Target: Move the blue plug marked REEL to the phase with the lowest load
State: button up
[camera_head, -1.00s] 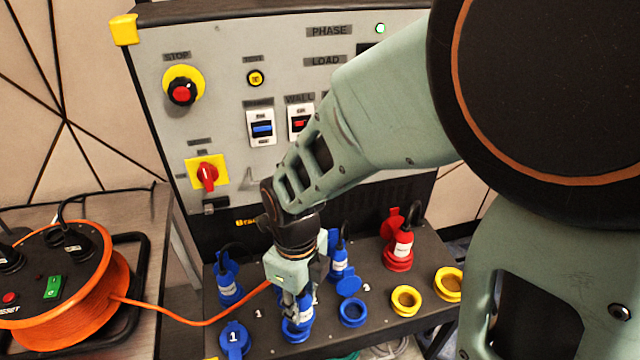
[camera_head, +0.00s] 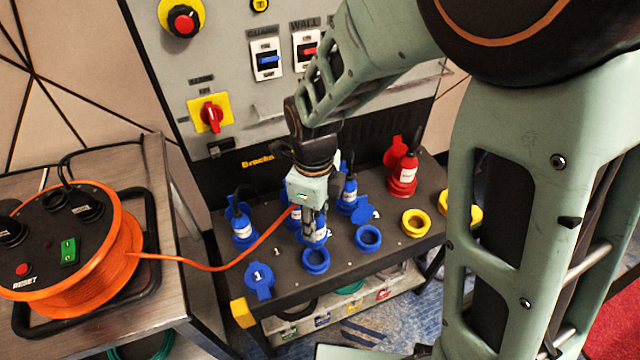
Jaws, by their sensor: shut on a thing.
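The blue plug (camera_head: 317,236) with a white label is held in my gripper (camera_head: 311,218), shut on its upper part. The label text is too small to read. The plug's orange cable (camera_head: 215,268) runs left to the orange reel (camera_head: 110,270). The plug is just above an open blue socket (camera_head: 316,262); its lower end looks clear of it. To the right is another open blue socket (camera_head: 368,239). A blue socket with its lid marked 1 (camera_head: 259,280) is at front left. The phase and load readouts are out of view.
Behind the held plug stand several blue plugs, one at the left (camera_head: 242,231) and one near my gripper (camera_head: 349,197). A red plug (camera_head: 404,176) and yellow sockets (camera_head: 416,222) are to the right. The reel's table (camera_head: 165,290) edges the left side.

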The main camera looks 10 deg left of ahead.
jog(key=shift+f, duration=0.1)
jog(key=shift+f+b, duration=2.5)
jog(key=shift+f, duration=0.55)
jog(key=shift+f+b, duration=1.05)
jog(key=shift+f, duration=0.65)
jog(key=o, duration=1.7)
jog(key=shift+o, duration=0.2)
jog(key=shift+w+r, duration=0.1)
jog(key=shift+r+p, duration=2.65)
jog(key=shift+r, duration=0.3)
